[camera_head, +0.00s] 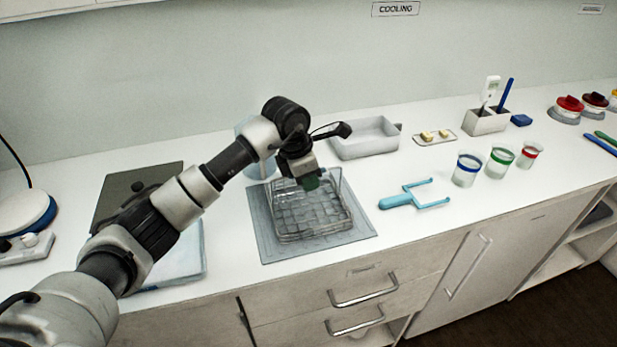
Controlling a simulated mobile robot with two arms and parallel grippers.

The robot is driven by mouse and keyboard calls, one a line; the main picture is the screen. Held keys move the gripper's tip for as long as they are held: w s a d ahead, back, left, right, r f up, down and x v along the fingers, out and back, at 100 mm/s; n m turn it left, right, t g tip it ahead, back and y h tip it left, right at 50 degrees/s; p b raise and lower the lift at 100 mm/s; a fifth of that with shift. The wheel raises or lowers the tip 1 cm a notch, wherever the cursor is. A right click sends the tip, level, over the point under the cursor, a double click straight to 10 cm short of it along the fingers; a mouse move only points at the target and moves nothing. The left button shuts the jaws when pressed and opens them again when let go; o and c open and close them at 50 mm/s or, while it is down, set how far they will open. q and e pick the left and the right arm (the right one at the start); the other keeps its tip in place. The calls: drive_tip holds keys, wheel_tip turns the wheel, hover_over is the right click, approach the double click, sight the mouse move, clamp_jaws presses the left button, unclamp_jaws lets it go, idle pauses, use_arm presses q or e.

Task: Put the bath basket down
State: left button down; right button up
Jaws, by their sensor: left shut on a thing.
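The bath basket (330,226) is a clear, gridded, open-topped basket on or just above a grey mat (272,246) on the white counter. I cannot tell whether its base touches the mat. My left gripper (308,184) is over the basket's far side, pointing down. It is shut on a part of the basket near a small green piece; the fingertips are partly hidden by the gripper body. My right gripper is not in view.
A grey-white tray (365,140) stands behind the basket. A light-blue two-pronged tool (405,197) lies to its right, with several colour-banded beakers (466,170) beyond. A dark flat panel (118,190) lies to the left. The counter's front edge (330,262) runs close to the mat.

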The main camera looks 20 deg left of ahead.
use_arm(q)
drive_tip(key=c, duration=1.2)
unclamp_jaws()
drive_tip(key=shift+f, duration=0.1)
drive_tip(key=shift+r, duration=0.3)
drive_tip(key=b+v, duration=0.1)
drive_tip(key=v, duration=1)
drive_tip(key=shift+a+r, duration=0.1)
drive_tip(key=shift+r, duration=0.25)
